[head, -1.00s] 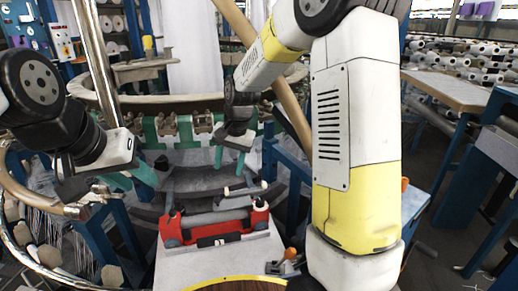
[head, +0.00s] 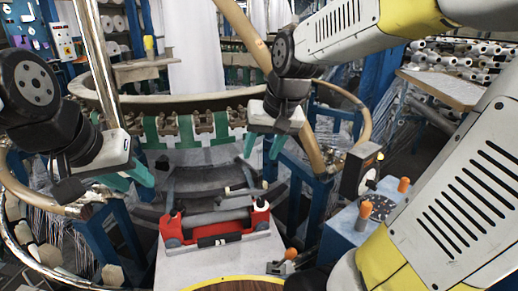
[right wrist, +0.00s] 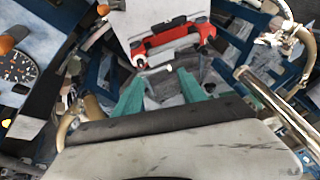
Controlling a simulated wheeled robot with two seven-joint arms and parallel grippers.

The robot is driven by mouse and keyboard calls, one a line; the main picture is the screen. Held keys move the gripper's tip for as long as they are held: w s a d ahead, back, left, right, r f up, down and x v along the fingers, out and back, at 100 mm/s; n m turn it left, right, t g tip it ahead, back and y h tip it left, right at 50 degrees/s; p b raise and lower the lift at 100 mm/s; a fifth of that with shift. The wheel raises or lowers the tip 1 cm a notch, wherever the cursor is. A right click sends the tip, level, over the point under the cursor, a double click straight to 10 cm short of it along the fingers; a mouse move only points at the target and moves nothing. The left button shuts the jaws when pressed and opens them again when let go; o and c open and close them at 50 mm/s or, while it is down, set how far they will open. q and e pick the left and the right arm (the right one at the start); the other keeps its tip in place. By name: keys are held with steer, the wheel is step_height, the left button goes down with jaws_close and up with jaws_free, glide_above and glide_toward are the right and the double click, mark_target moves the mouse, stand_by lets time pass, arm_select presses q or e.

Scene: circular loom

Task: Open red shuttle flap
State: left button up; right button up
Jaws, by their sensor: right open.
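The red shuttle (head: 241,236) lies on a pale grey plate (head: 232,266) at the lower middle of the head view. A grey roll lies across its top, and a dark part with a white label sits on its front. I cannot clearly tell the flap from the body. My right gripper (head: 264,153) hangs above and beyond the shuttle, slightly right, with its teal fingers apart and empty. In the right wrist view the shuttle (right wrist: 208,30) shows beyond the open fingertips (right wrist: 159,80), not touching. My left gripper (head: 142,187) is up and left of the shuttle, fingers apart and empty.
Curved dark loom rails (head: 200,180) lie behind the shuttle. A blue box (head: 343,232) with orange knobs stands to the right, near my right arm. A chrome pole (head: 97,65) and the loom's ring (head: 170,103) are around my left gripper. A wooden disc (head: 235,284) is in front.

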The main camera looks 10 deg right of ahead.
steer(key=shift+n+t, duration=0.3)
steer(key=shift+n, duration=0.2)
steer(key=shift+s+d+r, duration=0.15)
steer(key=shift+s+d, duration=0.05)
steer(key=shift+s, duration=0.4)
steer(key=shift+s+d+r, duration=0.2)
steer(key=shift+s, duration=0.45)
steer(key=shift+s+d+r, duration=0.15)
steer(key=shift+s+d, duration=0.05)
steer(key=shift+s, duration=0.4)
